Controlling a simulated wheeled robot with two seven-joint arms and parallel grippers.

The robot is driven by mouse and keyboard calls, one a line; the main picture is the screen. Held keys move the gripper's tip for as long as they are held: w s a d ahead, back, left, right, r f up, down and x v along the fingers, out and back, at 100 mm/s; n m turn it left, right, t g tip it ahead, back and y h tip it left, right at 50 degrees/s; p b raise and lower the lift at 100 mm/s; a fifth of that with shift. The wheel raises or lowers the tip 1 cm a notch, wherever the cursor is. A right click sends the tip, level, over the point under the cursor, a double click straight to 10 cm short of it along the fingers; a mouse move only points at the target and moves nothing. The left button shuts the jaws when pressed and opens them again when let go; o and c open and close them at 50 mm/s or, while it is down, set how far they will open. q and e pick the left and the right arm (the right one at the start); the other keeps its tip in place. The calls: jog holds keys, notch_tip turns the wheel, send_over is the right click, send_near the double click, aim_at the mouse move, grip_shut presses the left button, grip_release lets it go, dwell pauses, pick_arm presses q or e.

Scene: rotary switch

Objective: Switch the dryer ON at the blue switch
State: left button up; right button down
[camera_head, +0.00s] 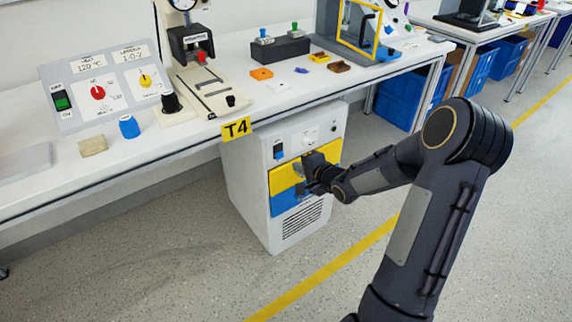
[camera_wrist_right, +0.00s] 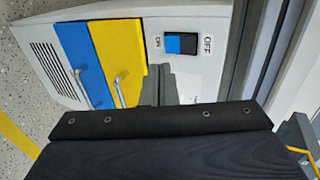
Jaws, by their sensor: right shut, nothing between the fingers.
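The dryer is a white cabinet (camera_head: 262,160) under the bench at tag T4. Its blue switch (camera_head: 278,150) sits on the upper left of the front. In the wrist view the switch (camera_wrist_right: 181,43) has a blue half beside the ON label and a black half beside the OFF label. I cannot tell which half is pressed in. My right gripper (camera_head: 302,174) is in front of the yellow drawer, below and right of the switch. In the wrist view the gripper (camera_wrist_right: 160,75) is shut, empty and apart from the switch. My left gripper is out of view.
A yellow drawer (camera_head: 283,178) and a blue drawer (camera_head: 282,204) with bar handles lie below the switch. The bench edge (camera_head: 180,150) overhangs above. A panel (camera_head: 100,88) with red and yellow knobs stands on the bench. The floor in front is clear.

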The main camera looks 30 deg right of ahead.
aim_at(280, 156)
jog(key=shift+w+r+b+x, duration=0.15)
jog(key=shift+b+x, duration=0.2)
jog(key=shift+x, duration=0.85)
jog(key=shift+r+b+x, duration=0.2)
jog(key=shift+b+x, duration=0.1)
jog(key=shift+x, duration=0.9)
jog(key=shift+w+r+b+x, duration=0.15)
jog(key=shift+b+x, duration=0.2)
jog(key=shift+x, duration=0.85)
jog(key=shift+w+f+t+b, duration=0.15)
jog(key=shift+f+t+b, duration=0.2)
jog(key=shift+b, duration=0.3)
jog(key=shift+r, duration=0.3)
jog(key=shift+r+p, duration=0.1)
jog(key=shift+p, duration=0.3)
